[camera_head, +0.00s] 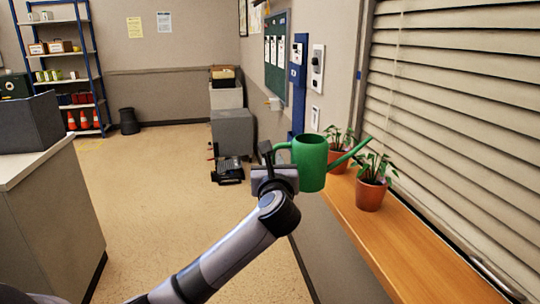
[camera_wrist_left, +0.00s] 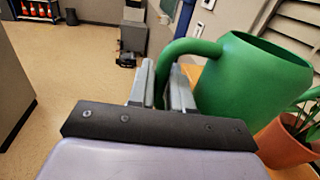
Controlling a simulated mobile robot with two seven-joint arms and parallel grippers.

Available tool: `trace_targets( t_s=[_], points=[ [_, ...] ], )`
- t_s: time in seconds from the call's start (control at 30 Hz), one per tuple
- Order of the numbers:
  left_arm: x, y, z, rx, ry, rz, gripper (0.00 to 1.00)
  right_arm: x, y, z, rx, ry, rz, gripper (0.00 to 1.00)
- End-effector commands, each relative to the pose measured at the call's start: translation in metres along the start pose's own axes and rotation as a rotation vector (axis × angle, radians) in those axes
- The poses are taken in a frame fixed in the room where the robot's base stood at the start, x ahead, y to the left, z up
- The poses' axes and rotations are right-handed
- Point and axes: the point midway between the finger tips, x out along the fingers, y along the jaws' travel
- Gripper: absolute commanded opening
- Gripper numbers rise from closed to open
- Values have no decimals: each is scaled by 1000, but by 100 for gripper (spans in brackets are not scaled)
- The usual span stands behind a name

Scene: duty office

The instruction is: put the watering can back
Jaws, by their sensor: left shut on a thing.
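The green watering can (camera_head: 312,163) is upright in the head view, its spout pointing right between two potted plants. My left gripper (camera_head: 268,163) is shut on its handle at the can's left side. In the left wrist view the fingers (camera_wrist_left: 162,84) close around the handle, and the can's body (camera_wrist_left: 245,80) is to their right. The can is at the left edge of the wooden windowsill (camera_head: 405,255); I cannot tell whether it touches the sill. My right gripper is not in view.
The near potted plant (camera_head: 370,194) and the far potted plant (camera_head: 339,160) stand on the sill by the blinds (camera_head: 460,110). A grey counter (camera_head: 50,215) is at the left. A blue shelf rack (camera_head: 62,55) stands far back. The floor (camera_head: 150,190) between is clear.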

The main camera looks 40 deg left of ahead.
Motion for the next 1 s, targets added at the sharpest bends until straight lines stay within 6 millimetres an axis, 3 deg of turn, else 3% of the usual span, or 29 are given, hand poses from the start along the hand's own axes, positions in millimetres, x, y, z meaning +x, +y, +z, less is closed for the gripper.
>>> trace_targets(
  t_s=[0.17, 0.5, 0.67, 0.8, 1.0],
  points=[
    [-50, -10, -30, 4, 5, -157, 0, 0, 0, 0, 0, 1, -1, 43],
    [-169, -39, -100, 1, 17, -537, 0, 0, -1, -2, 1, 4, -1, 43],
    [-212, -49, -125, -1, 21, -675, 0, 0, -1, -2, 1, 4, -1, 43],
    [-236, -56, -137, -5, 19, -753, 0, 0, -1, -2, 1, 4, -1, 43],
    [-233, -56, -135, -8, 18, -744, 0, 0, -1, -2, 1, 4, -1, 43]
  ],
)
